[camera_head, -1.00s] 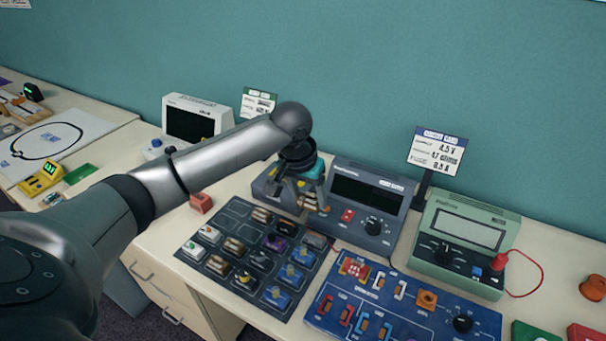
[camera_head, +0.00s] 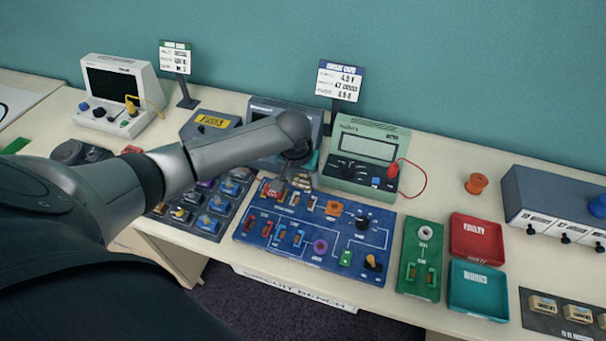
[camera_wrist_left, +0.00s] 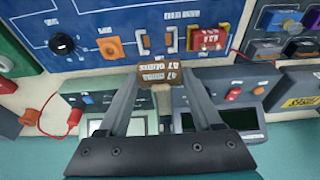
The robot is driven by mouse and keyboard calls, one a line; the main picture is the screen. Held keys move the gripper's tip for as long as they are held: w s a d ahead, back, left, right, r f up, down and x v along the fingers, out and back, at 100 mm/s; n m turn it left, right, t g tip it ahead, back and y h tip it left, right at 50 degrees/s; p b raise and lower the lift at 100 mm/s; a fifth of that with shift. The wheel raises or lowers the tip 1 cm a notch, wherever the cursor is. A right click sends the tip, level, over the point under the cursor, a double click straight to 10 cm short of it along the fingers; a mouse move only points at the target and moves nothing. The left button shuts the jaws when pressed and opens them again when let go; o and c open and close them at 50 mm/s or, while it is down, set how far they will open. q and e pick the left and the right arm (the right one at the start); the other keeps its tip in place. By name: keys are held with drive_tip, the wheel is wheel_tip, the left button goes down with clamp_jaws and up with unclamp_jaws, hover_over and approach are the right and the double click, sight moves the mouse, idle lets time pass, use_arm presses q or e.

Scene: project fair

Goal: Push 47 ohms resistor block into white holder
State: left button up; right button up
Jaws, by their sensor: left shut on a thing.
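My left gripper (camera_head: 279,188) is over the upper left part of the blue circuit board (camera_head: 335,245). In the left wrist view it is shut on the brown 47 ohms resistor block (camera_wrist_left: 160,74), whose label reads upside down. The white holder (camera_wrist_left: 157,42), a pair of facing brackets, shows on the blue board just beyond the block. The block appears apart from the holder, though its height above the board is hard to judge. In the head view the gripper mostly hides the block. My right gripper is not in view.
A red block (camera_wrist_left: 208,40) sits beside the white holder, and an orange knob (camera_wrist_left: 110,48) is on its other side. A green meter (camera_head: 362,160) and a grey meter stand behind the board. A tray of component blocks (camera_head: 205,205) lies left of it.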

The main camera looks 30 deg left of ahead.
use_arm(q)
drive_tip(key=shift+f+b, duration=1.85)
drive_tip(key=shift+b, duration=0.25)
drive_tip(key=shift+d+f, duration=0.1)
drive_tip(key=shift+f, duration=1.2)
drive_tip(key=shift+p, duration=1.15)
drive_tip(key=shift+f, duration=0.5)
drive_tip(key=o, duration=1.4)
drive_tip(key=shift+r+p, duration=4.05)
drive_tip(key=shift+p, duration=0.25)
